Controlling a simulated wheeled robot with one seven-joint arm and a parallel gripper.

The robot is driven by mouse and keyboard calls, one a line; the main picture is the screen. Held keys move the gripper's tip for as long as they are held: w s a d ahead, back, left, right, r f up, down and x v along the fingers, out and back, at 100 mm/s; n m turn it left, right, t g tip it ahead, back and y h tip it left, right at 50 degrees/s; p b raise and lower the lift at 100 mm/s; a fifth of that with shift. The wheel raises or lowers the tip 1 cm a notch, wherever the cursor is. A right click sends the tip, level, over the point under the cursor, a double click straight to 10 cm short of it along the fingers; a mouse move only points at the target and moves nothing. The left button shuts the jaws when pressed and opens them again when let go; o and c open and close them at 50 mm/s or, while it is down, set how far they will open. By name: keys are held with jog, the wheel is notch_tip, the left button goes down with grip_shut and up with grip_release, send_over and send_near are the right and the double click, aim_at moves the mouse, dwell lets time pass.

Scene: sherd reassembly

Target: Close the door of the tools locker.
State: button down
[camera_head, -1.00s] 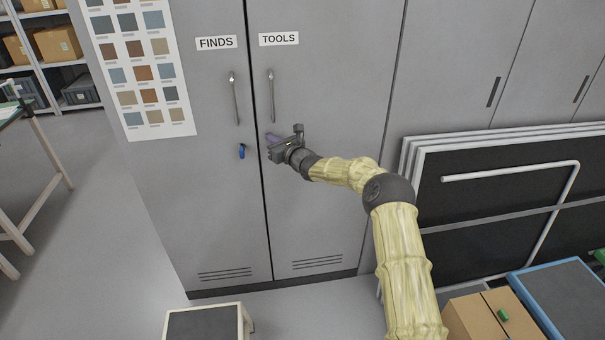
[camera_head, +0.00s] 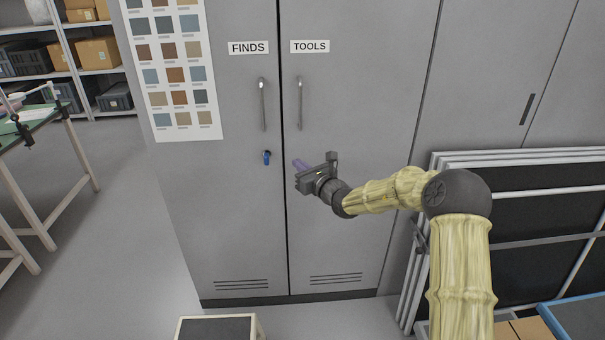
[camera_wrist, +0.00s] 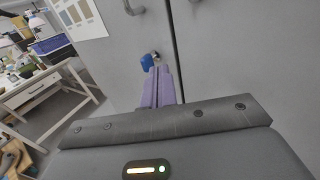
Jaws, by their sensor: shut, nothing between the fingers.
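The tools locker door (camera_head: 345,220) is grey, with a TOOLS label (camera_head: 310,46) and a vertical handle (camera_head: 299,103) near its left edge. It looks flush with the finds locker door (camera_head: 235,215) beside it, with a thin dark seam between them. My gripper (camera_head: 299,163) is in front of the tools door, below its handle and near the seam. In the wrist view its purple fingers (camera_wrist: 158,87) are together and empty, pointing toward the doors. I cannot tell whether the fingertips touch the door.
A blue key or tag (camera_head: 266,157) hangs on the finds door. A low stool (camera_head: 216,328) stands in front. Framed dark panels (camera_head: 520,215) lean at the right. A worktable (camera_head: 40,125) and shelving (camera_head: 95,60) are at the left, with clear floor between.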

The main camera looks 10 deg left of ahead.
jog(key=shift+s+d, duration=0.15)
jog(key=shift+s, duration=0.55)
jog(key=shift+s+d, duration=0.15)
jog(key=shift+s, duration=0.55)
jog(key=shift+f, duration=0.1)
jog(key=s+d+f+n+g+h, duration=0.1)
jog(key=s+f+n+g, duration=0.2)
jog(key=s+n+g, duration=0.35)
jog(key=s+d+f+n+g+h, duration=0.1)
jog(key=s+f+n+g, duration=0.15)
jog(key=s+n, duration=0.75)
jog(key=s+d+f+n+g+h, duration=0.2)
jog(key=s+d+n+h, duration=0.9)
jog(key=s+d, duration=1.1)
notch_tip(320, 180, up, 20)
jog(key=w+y+p, duration=0.1)
jog(key=p, duration=1.9)
jog(key=shift+w+d, duration=0.15)
jog(key=shift+d, duration=0.05)
jog(key=shift+n, duration=0.25)
